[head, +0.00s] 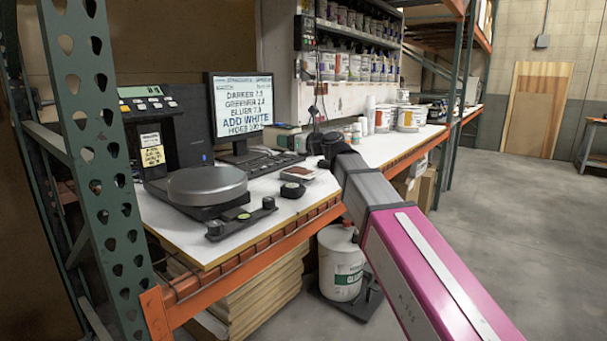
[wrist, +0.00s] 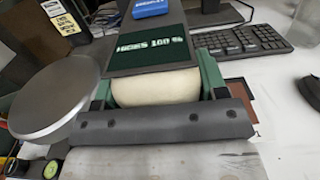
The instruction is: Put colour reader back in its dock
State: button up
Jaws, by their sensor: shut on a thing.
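In the wrist view my gripper (wrist: 156,88) is shut on the colour reader, between two green fingers. The colour reader (wrist: 155,86) shows a cream rounded body and a dark green face with pale lettering reading about "100 %". In the head view my gripper (head: 324,150) is over the bench, near the keyboard, and the reader in it is too small and dark to make out. I cannot tell for certain which thing is the dock. A small black round-topped piece (head: 292,190) sits on the bench right of the scale.
A scale with a round grey plate (head: 207,185) stands left; its plate also shows in the wrist view (wrist: 62,100). A monitor (head: 240,105) and keyboard (wrist: 243,40) are behind. A brown-and-white card (head: 322,175) lies near my gripper. White tubs (head: 410,117) stand further right. A green rack post (head: 95,130) is at left.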

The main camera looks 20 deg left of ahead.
jog(key=w+d+f, duration=0.1)
jog(key=w+f, duration=0.1)
jog(key=w, duration=0.1)
jog(key=w+d+f, duration=0.2)
jog(key=w, duration=0.2)
jog(key=w+d+f, duration=0.2)
jog(key=w+f, duration=0.1)
jog(key=shift+w+d, duration=0.1)
jog(key=shift+w, duration=0.15)
jog(key=shift+f, duration=1.8)
jog(key=shift+f, duration=0.15)
jog(key=o, duration=1.5)
